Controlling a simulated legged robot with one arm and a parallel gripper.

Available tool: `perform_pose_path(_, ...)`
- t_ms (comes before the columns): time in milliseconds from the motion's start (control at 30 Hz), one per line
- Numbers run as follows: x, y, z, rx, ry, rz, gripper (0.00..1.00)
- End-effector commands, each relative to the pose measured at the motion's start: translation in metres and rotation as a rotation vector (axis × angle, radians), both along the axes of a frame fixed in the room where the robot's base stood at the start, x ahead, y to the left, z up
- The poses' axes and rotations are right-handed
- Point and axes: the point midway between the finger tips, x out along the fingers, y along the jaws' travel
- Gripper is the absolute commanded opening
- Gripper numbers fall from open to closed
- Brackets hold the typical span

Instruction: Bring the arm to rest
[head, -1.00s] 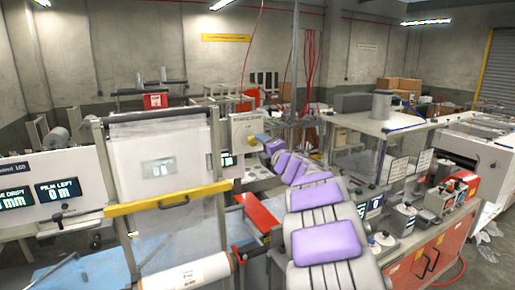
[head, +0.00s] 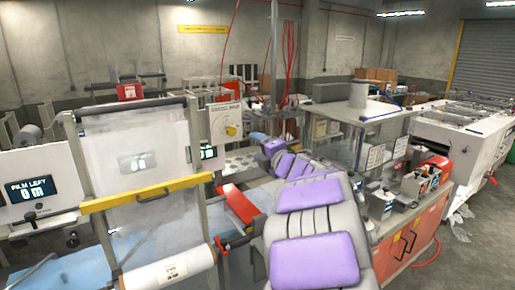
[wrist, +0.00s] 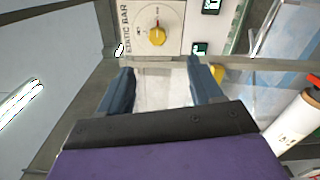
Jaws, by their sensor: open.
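My arm, grey with purple pads, reaches forward from the bottom middle of the head view. My gripper (head: 259,138) is small and partly hidden at its far end. In the wrist view my gripper (wrist: 160,78) shows two dark blue fingers, spread apart with nothing held between them. Ahead of the fingers is a pale control box (wrist: 157,22) with a yellow knob, labelled "STATIC BAR"; the same box (head: 226,124) stands just left of the gripper in the head view.
A film frame with a yellow bar (head: 147,193) and a white film roll (head: 170,270) stands left of my arm. A red-fronted bench (head: 408,240) with small devices stands to the right. A white machine (head: 460,140) is farther right. Open floor shows at the lower right.

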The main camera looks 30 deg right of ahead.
Motion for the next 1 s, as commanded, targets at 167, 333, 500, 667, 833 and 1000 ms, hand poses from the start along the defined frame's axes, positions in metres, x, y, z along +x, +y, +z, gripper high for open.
perform_pose_path(167,0.000,0.000,0.000,0.000,0.000,0.000,0.65)
perform_pose_path(333,0.000,0.000,0.000,0.001,0.000,-0.002,0.65)
perform_pose_path(500,-0.006,-0.004,-0.004,0.067,0.009,-0.086,0.65)
perform_pose_path(667,-0.030,-0.014,-0.025,0.260,0.045,-0.296,0.65)
perform_pose_path(833,-0.074,-0.014,-0.073,0.530,0.123,-0.535,0.65)
perform_pose_path(1000,-0.132,0.008,-0.146,0.803,0.259,-0.758,0.65)
